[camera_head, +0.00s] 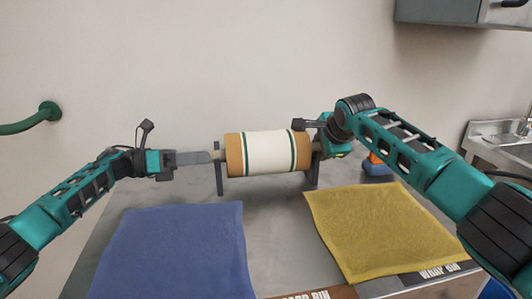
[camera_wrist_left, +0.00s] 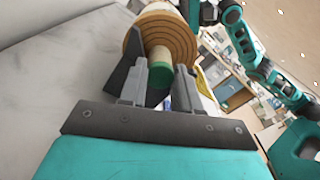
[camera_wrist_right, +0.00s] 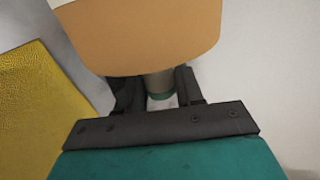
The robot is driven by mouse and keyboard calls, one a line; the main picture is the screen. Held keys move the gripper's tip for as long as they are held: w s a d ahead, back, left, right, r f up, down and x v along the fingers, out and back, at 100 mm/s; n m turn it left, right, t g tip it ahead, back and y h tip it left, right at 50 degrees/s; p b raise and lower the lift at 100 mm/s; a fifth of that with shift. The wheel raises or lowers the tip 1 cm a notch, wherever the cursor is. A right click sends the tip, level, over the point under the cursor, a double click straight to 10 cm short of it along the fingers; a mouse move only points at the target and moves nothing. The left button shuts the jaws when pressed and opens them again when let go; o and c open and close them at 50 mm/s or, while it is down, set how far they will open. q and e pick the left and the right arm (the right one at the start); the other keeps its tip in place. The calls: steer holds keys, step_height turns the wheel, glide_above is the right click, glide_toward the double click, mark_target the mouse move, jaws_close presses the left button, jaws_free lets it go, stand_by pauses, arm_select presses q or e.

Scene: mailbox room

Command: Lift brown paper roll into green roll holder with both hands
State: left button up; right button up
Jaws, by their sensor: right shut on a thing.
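The brown paper roll (camera_head: 268,153), with a white wrap and green stripes, lies level between two dark upright posts of the roll holder (camera_head: 219,178). I cannot tell whether its core rests fully in them. My left gripper (camera_head: 212,157) is at the roll's left end. In the left wrist view its fingers (camera_wrist_left: 160,88) stand apart on either side of the green-tipped core (camera_wrist_left: 160,72), beside a dark post (camera_wrist_left: 122,78). My right gripper (camera_head: 318,150) is at the right end. In the right wrist view its fingers (camera_wrist_right: 158,90) are shut on the roll's core (camera_wrist_right: 160,80).
A blue mat (camera_head: 175,250) lies at the front left of the grey table, a yellow mat (camera_head: 380,230) at the front right. An orange and blue object (camera_head: 377,168) stands behind my right arm. The wall is close behind the roll. A sink (camera_head: 500,135) is at far right.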

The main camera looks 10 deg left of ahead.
arm_select(q)
jaws_close()
arm_select(e)
jaws_close()
arm_select(q)
steer(key=shift+r, duration=0.2)
arm_select(e)
steer(key=shift+r, duration=0.2)
